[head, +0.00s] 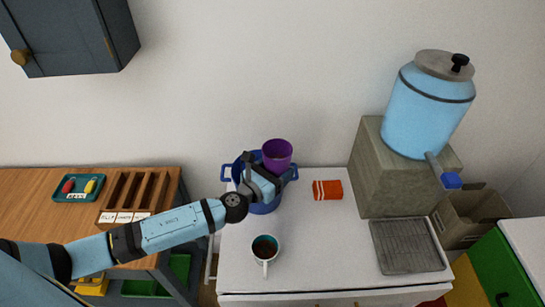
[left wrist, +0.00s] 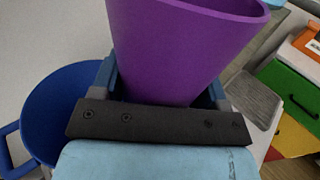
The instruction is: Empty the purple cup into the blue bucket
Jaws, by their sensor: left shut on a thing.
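The purple cup (head: 277,154) is held above the blue bucket (head: 263,206) in the head view, close to upright. My left gripper (head: 264,177) is shut on the cup. The cup fills the middle of the left wrist view (left wrist: 180,45), between the fingers, and its contents cannot be seen there. The bucket shows at the left of the left wrist view (left wrist: 62,105), below and beside the cup. In the head view my gripper and the cup hide part of the bucket's opening. My right gripper is in neither view.
A blue dispenser (head: 428,110) on a stone block and a drip tray (head: 407,246) are further right.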

